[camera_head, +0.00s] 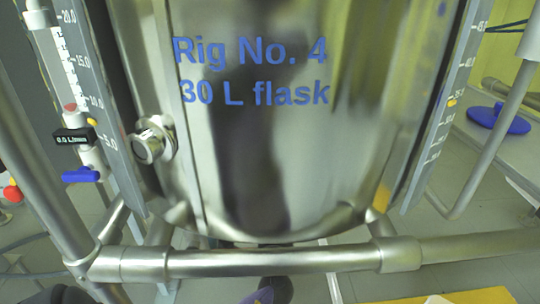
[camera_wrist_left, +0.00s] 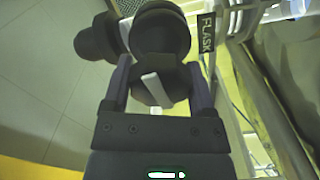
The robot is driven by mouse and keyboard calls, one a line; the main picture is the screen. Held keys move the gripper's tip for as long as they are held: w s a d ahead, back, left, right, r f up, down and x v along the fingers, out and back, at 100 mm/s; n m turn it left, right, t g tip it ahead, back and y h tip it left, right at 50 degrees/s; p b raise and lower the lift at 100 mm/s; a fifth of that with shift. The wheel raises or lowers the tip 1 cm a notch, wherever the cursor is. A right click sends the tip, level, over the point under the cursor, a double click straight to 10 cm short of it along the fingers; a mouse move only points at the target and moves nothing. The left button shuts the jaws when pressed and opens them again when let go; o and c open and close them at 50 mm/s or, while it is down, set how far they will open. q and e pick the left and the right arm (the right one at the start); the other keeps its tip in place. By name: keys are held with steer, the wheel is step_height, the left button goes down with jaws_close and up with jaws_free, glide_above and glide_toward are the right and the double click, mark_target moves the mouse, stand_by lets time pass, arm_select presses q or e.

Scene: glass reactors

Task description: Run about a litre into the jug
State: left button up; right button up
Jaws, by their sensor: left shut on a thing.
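In the left wrist view my left gripper (camera_wrist_left: 157,80) is shut on a dark valve knob (camera_wrist_left: 175,78) with a white stripe, its fingers on either side. The dark valve body (camera_wrist_left: 158,32) is just beyond it. A black tag reading FLASK (camera_wrist_left: 207,38) hangs beside it. In the head view the steel flask vessel (camera_head: 255,160) reads "Rig No. 4, 30 L flask". A dark purplish part (camera_head: 272,290) shows below its frame; I cannot tell whether it is valve or gripper. I cannot make out the jug. My right gripper is not in view.
A steel frame rail (camera_head: 270,262) crosses below the vessel. At left is a flow meter (camera_head: 72,136) reading 0.0 L/min, with a blue handle (camera_head: 80,175). A scale (camera_head: 440,110) stands at right. A yellow surface (camera_head: 480,296) shows at the bottom right.

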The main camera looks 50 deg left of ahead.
arm_select(q)
steer(key=shift+m, duration=0.3)
steer(key=o, duration=1.2)
steer(key=shift+c, duration=0.2)
